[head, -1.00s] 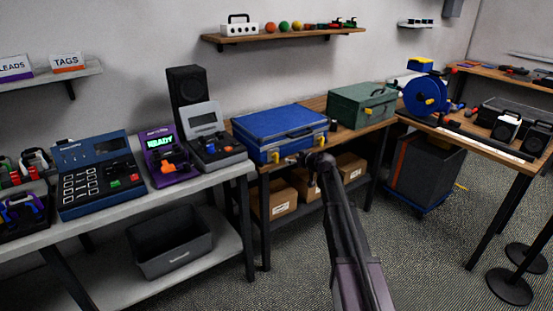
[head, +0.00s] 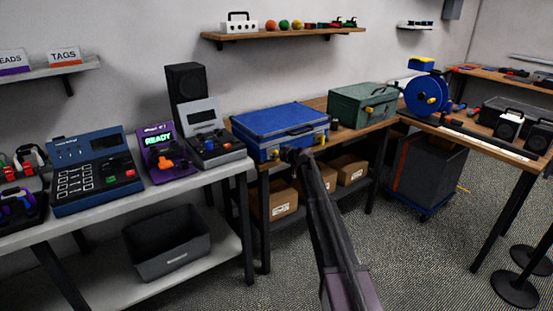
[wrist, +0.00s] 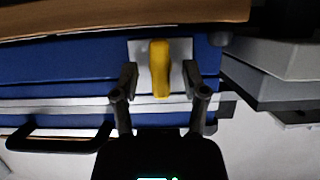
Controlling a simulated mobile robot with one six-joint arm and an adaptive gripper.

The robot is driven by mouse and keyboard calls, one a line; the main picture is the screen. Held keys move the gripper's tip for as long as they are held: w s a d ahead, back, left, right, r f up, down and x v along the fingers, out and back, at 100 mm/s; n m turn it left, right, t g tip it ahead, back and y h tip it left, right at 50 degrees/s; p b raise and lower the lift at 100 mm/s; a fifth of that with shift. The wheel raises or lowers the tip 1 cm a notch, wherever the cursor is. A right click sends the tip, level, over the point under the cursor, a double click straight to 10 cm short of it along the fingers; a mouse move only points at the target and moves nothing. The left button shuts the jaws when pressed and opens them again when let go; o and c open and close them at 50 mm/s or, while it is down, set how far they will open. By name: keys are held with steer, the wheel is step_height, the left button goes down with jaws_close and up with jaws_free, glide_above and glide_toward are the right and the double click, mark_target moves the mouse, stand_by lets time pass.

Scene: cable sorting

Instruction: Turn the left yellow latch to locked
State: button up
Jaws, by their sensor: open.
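The blue case (head: 262,124) lies shut on the wooden bench. Its left yellow latch (head: 275,155) is on the front face near the left end, partly behind my gripper (head: 291,155). In the wrist view the latch (wrist: 160,68) is upright in the picture, on a pale plate. My gripper (wrist: 160,80) is open, with one finger on each side of the latch. Gaps show between the fingers and the latch; I cannot tell whether the tips reach its depth. The case's dark handle (wrist: 60,138) is at lower left in the wrist view.
A grey tester (head: 215,145) stands left of the case; grey housing (wrist: 275,60) also shows close on the right in the wrist view. A green case (head: 362,105) stands to the right. Cardboard boxes (head: 278,202) sit on the shelf below.

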steer(key=shift+w+a+f, duration=0.15)
steer(key=shift+w+a, duration=0.05)
steer(key=shift+w, duration=0.1)
jaws_close()
steer(key=shift+m+y, duration=0.3)
steer(key=shift+d+f+m+g+y+b, duration=0.1)
steer(key=shift+m+g+y+b, duration=0.5)
steer(key=shift+m, duration=0.5)
steer(key=m+y+b, duration=0.1)
steer(key=m+y, duration=0.1)
steer(key=m, duration=0.1)
steer(key=shift+w+f, duration=0.1)
steer(key=shift+f, duration=0.05)
steer(key=m+y+b, duration=0.1)
steer(key=m, duration=0.1)
steer(key=m+y+b, duration=0.1)
steer(key=m+b, duration=0.1)
steer(key=shift+d+f+y, duration=0.1)
steer(key=shift+y, duration=0.2)
steer(key=shift+m+y+b, duration=0.7)
steer(key=shift+m+b, duration=0.6)
steer(key=shift+m, duration=0.6)
